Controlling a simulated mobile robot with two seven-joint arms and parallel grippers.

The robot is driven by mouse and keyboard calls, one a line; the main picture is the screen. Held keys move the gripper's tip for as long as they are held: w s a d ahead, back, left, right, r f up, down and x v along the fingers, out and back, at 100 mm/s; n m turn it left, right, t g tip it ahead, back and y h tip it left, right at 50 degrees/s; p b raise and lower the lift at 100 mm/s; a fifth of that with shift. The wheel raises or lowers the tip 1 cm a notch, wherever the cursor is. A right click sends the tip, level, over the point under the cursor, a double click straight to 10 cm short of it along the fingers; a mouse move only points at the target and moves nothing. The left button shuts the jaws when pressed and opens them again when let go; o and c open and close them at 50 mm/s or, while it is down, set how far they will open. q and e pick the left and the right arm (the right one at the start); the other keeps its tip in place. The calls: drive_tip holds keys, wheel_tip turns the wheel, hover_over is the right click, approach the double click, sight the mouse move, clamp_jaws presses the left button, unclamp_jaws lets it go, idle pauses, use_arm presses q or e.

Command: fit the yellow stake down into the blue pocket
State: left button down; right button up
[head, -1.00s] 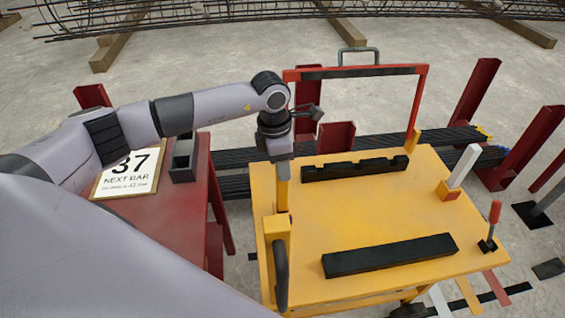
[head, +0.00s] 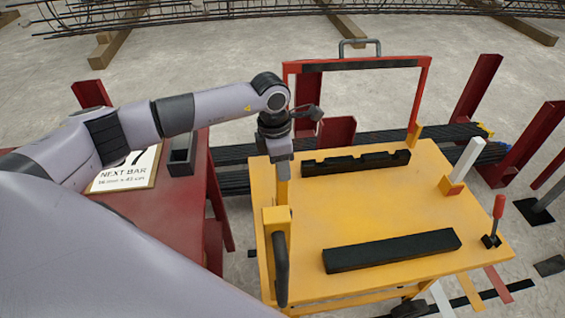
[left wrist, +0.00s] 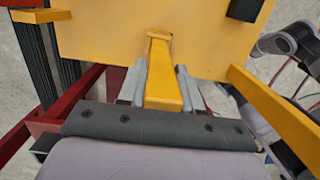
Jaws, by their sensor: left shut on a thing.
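My left gripper (head: 280,155) is shut on the yellow stake (head: 282,190) and holds it upright over the left side of the yellow cart top. In the left wrist view the stake (left wrist: 163,78) lies between the two grey fingers (left wrist: 160,88). In the head view the stake's lower part runs down behind a yellow block (head: 277,215) at the cart's left edge, so its lower end is hidden. I cannot tell whether it touches anything there. I cannot make out a blue pocket in either view. My right gripper is not in view.
The yellow cart (head: 340,210) carries a notched black bar (head: 355,164), a plain black bar (head: 392,252), a white stake (head: 466,160) and a red-handled clamp (head: 497,208). A red frame (head: 424,95) rises behind. A red table (head: 180,215) stands left. The cart's middle is clear.

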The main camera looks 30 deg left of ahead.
use_arm(q)
drive_tip(key=shift+f+b, duration=1.3)
drive_tip(key=shift+f, duration=0.35)
drive_tip(key=c, duration=0.7)
unclamp_jaws()
drive_tip(key=shift+s+a+r, duration=0.15)
drive_tip(key=shift+a+r, duration=0.05)
drive_tip(key=shift+r, duration=1.6)
drive_tip(key=shift+s+a+r, duration=0.1)
drive_tip(key=shift+a+r, duration=0.05)
drive_tip(key=shift+r, duration=1.65)
